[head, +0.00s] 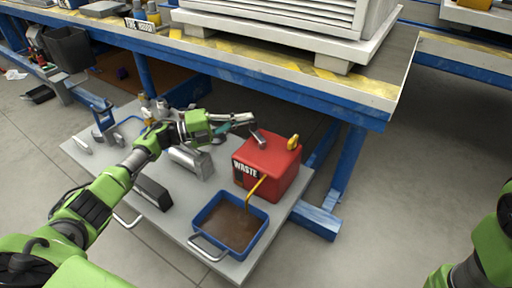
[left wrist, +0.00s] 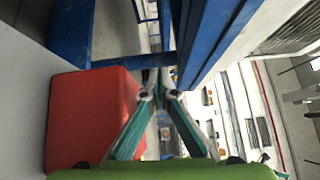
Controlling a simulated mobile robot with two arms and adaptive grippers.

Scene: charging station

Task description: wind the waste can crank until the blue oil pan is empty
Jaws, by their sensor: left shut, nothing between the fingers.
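The red waste can (head: 270,175), marked WASTE, stands on a grey cart. A grey crank (head: 259,138) and a yellow cap (head: 293,142) sit on its top. A yellow hose (head: 256,187) runs from the can to the blue oil pan (head: 205,212), where brown oil covers the bottom. My left gripper (head: 249,117) is shut and empty, just behind and above the crank; I cannot tell whether it touches. In the left wrist view its fingers (left wrist: 160,84) meet, with the red can (left wrist: 90,115) on the left. The right gripper is out of view; only part of my right arm shows.
The grey cart (head: 165,219) also carries a dark block (head: 152,192), a grey metal box (head: 190,162) and several small items. A blue workbench (head: 290,90) with a yellow-striped edge stands behind, its leg (head: 349,165) right of the can. The floor at right is clear.

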